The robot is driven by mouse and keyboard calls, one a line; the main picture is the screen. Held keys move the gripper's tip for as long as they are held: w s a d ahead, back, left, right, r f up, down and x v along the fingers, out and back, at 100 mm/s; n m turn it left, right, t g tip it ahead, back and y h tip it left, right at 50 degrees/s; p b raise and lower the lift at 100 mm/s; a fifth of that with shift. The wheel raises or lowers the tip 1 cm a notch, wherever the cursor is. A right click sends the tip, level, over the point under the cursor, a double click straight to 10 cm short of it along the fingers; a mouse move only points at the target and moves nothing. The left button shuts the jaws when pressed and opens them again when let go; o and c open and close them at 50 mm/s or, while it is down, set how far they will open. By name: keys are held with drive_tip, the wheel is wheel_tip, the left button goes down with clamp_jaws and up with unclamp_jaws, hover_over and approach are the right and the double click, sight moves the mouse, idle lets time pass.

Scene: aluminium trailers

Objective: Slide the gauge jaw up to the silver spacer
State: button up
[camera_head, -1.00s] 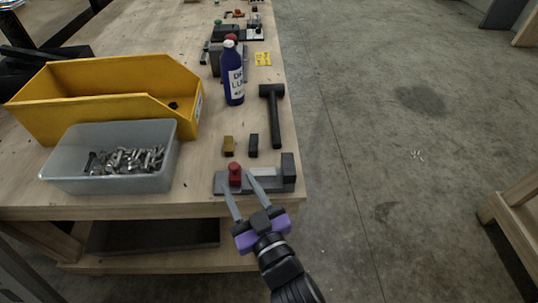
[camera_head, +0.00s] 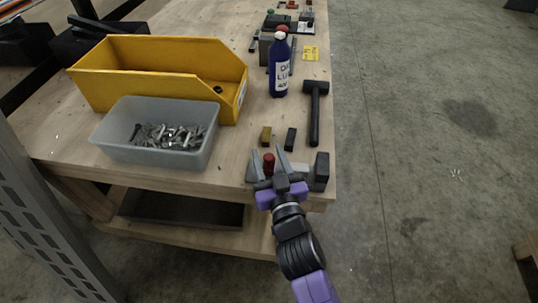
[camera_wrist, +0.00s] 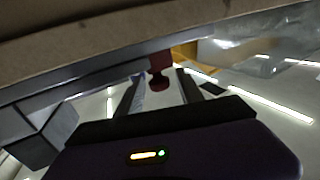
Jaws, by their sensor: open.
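The gauge lies along the table's front edge, with a grey rail that also shows in the wrist view (camera_wrist: 65,85). A red knob (camera_head: 269,165) stands up on its jaw. A dark upright block (camera_head: 321,172) is at the gauge's right end. My gripper (camera_head: 268,157) is open, one finger on each side of the knob. In the wrist view the red knob (camera_wrist: 159,70) is between the fingers, with no clear contact.
A dark and a brass-coloured block (camera_head: 266,137) lie behind the gauge, with a black hammer (camera_head: 316,110) and a blue bottle (camera_head: 279,68) farther back. A grey bin of bolts (camera_head: 155,150) and a yellow bin (camera_head: 150,65) stand left. The table's right edge is close.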

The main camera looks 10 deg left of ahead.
drive_tip(key=shift+c, duration=0.4)
clamp_jaws()
idle(0.9)
